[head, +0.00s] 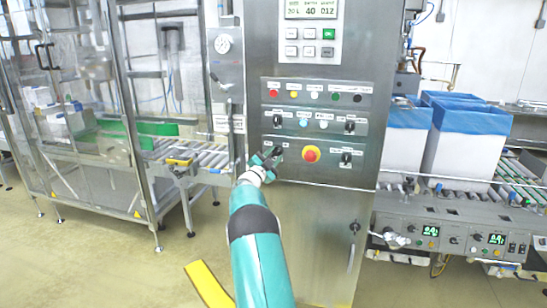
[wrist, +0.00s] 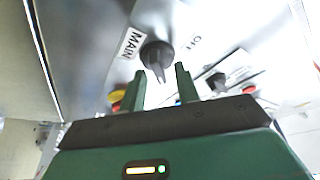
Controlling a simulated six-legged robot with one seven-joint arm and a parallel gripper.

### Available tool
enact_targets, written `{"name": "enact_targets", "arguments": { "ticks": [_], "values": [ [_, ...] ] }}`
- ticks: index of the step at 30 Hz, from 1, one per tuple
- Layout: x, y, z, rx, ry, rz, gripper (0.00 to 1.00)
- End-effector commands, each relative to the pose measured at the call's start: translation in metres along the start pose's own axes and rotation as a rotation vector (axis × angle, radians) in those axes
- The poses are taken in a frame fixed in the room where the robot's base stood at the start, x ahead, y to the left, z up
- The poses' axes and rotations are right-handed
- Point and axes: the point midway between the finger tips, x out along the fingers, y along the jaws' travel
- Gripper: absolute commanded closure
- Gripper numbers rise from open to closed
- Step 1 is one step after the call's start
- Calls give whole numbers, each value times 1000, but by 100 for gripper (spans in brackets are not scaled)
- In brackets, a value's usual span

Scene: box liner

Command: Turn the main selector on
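The main selector (wrist: 157,56) is a dark rotary knob on the grey metal panel, beside a "MAIN" label (wrist: 130,43). An "ON" label (wrist: 194,40) is to its right in the wrist view. The knob's narrow grip points toward the bottom of the wrist view, away from "ON". My gripper (wrist: 161,82) is open, its two green fingers apart on either side of the knob's lower end. I cannot tell whether they touch it.
Another black selector (head: 346,157) is farther right. A row of coloured buttons (head: 314,95) is above. A conveyor with blue-lined boxes (head: 461,115) is at right; a machine frame (head: 130,120) is at left.

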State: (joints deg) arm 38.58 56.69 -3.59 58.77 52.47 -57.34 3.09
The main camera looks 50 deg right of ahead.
Motion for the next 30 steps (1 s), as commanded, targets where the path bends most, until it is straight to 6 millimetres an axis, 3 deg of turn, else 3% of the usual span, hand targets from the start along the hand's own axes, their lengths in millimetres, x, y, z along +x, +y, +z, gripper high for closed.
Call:
{"name": "enact_targets", "arguments": {
  "ticks": [9,14,30],
  "values": [
    [-1,0,0,-2,-1,-1,67],
    [-13,-1,1,-2,-3,-1,67],
    [-119,0,0,-2,-3,-1,67]
  ]
}}
